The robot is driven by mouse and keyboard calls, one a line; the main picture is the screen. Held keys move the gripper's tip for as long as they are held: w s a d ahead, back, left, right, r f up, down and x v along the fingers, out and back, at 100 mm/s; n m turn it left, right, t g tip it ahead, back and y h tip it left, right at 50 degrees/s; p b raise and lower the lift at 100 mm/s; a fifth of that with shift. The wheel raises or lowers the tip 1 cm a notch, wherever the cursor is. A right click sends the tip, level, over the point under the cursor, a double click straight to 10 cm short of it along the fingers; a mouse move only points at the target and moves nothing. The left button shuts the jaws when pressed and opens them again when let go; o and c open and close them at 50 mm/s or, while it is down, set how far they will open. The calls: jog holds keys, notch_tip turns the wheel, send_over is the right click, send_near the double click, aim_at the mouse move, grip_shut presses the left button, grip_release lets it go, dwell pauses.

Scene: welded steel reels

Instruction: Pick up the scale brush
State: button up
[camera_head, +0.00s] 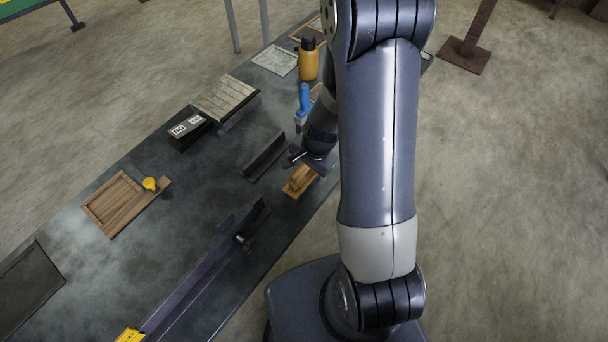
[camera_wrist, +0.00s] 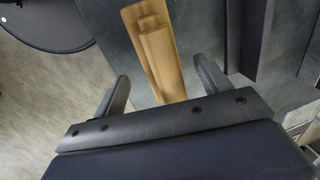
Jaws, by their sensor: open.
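A tan wooden piece, seemingly the scale brush (camera_head: 297,183), lies near the front edge of the dark workbench (camera_head: 85,270). In the wrist view the wooden piece (camera_wrist: 150,40) has a long flat body with a narrower raised block on it; bristles cannot be made out. My gripper (camera_head: 310,166) is just above the piece, partly covering its far end in the head view. In the wrist view my gripper (camera_wrist: 161,72) is open, with one finger on each side of the wood and nothing held. The piece's near end is hidden behind the gripper body.
Dark angle steel (camera_head: 262,158) lies just left of the gripper, and a long rail (camera_head: 205,275) runs nearer. A wooden board (camera_head: 115,205) and black box (camera_head: 188,131) are farther left.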

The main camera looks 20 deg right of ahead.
jog(key=shift+w+a+f, duration=0.1)
jog(key=shift+a+f, duration=0.05)
jog(key=shift+f, duration=0.55)
jog(key=shift+w+a+f, duration=0.1)
jog(key=shift+f, duration=0.55)
jog(key=shift+c, duration=0.5)
jog(key=c, duration=1.1)
